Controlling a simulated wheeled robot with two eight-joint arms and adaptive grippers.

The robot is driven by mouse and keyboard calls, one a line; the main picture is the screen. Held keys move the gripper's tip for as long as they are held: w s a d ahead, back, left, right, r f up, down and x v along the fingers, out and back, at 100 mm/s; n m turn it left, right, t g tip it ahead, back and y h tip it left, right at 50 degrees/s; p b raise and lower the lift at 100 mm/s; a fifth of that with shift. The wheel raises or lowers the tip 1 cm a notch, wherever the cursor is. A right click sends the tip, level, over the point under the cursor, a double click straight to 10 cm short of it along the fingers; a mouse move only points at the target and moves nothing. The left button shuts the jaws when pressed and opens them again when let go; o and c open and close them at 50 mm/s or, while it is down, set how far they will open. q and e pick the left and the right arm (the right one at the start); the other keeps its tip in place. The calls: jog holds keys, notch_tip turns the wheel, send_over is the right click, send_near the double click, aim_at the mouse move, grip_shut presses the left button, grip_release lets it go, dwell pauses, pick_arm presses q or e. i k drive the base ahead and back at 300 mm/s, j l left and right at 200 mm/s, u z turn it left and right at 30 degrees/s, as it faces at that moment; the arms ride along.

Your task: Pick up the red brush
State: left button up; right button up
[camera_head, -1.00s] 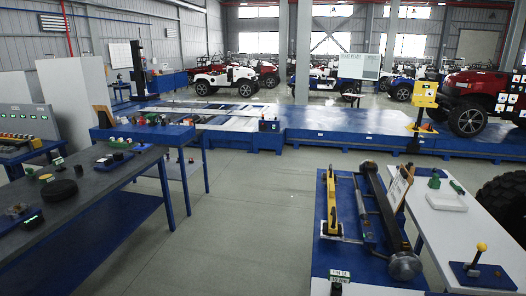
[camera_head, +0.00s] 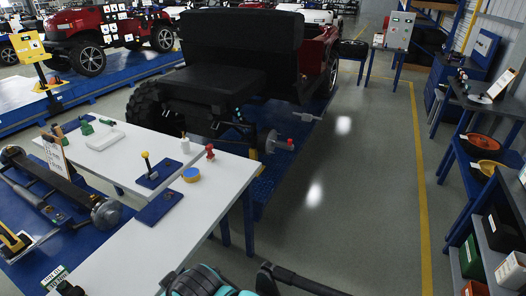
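I cannot make out a red brush for certain. A small upright red item (camera_head: 210,152) stands at the back right edge of the white table (camera_head: 205,205); it is too small to tell whether it is the brush. No gripper fingers show. Teal and black parts at the bottom edge may belong to my arm, but I cannot tell.
A blue and yellow round item (camera_head: 191,174) and a yellow-knobbed lever on a blue plate (camera_head: 153,178) are on the white table. A black and red vehicle (camera_head: 240,50) stands behind. Shelves (camera_head: 490,235) line the right. The floor aisle (camera_head: 345,200) between is clear.

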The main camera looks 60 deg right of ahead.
aim_at(210, 157)
jog(key=z, duration=1.5)
